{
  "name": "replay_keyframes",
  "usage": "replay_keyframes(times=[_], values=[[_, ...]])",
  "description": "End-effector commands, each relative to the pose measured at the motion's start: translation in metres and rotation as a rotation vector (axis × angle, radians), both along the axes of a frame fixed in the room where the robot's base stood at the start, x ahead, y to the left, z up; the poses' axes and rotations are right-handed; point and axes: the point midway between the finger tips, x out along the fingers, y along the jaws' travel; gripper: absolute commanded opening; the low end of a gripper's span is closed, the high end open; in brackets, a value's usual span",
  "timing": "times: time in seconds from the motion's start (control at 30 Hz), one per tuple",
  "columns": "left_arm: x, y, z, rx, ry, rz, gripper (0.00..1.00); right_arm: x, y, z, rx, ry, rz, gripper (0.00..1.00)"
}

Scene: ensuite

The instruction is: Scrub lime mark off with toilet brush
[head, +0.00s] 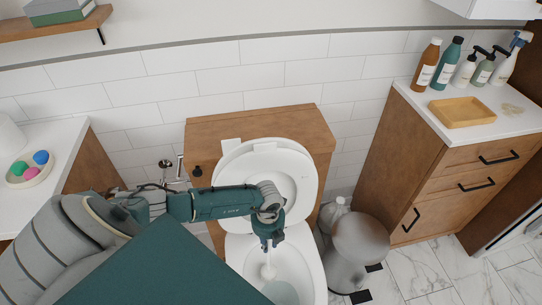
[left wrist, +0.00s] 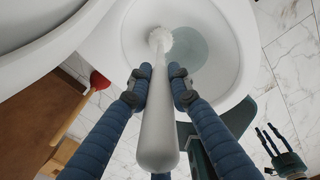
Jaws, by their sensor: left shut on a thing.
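My left gripper (head: 270,241) is above the front of the toilet bowl (head: 308,262), shut on the white handle of the toilet brush (head: 268,270). In the left wrist view my left gripper (left wrist: 160,84) has its blue fingers on both sides of the toilet brush (left wrist: 158,125). The round bristle head points down into the toilet bowl (left wrist: 225,25), near the grey-blue water. I cannot tell whether it touches the bowl wall. I cannot make out a lime mark. My right gripper (left wrist: 275,142) shows at the right of the left wrist view, its fingers apart and empty.
The toilet lid (head: 258,160) is raised against the wooden cistern box (head: 225,128). A wooden cabinet (head: 445,160) with bottles and a yellow tray (head: 462,112) stands right. A counter with a dish of coloured balls (head: 28,170) is left. Marble floor (head: 420,275) lies right of the bowl.

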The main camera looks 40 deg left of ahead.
Motion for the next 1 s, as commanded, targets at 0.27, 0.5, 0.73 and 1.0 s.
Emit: replay_keyframes(times=[0.27,0.5,0.73,1.0], values=[[0.006,-0.004,-0.003,0.007,0.004,0.0,0.0,0.0,0.0,-0.005,0.0,0.0,0.0,0.4],[0.014,-0.01,0.0,0.005,0.0,-0.001,0.0,0.0,0.0,-0.005,0.0,0.0,0.0,0.4],[0.019,-0.015,-0.001,0.004,0.002,0.0,0.0,0.0,0.0,-0.008,0.0,0.0,0.0,0.4],[0.027,-0.022,-0.003,0.003,0.0,0.0,0.0,0.0,0.0,-0.013,0.0,0.0,0.0,0.4]])
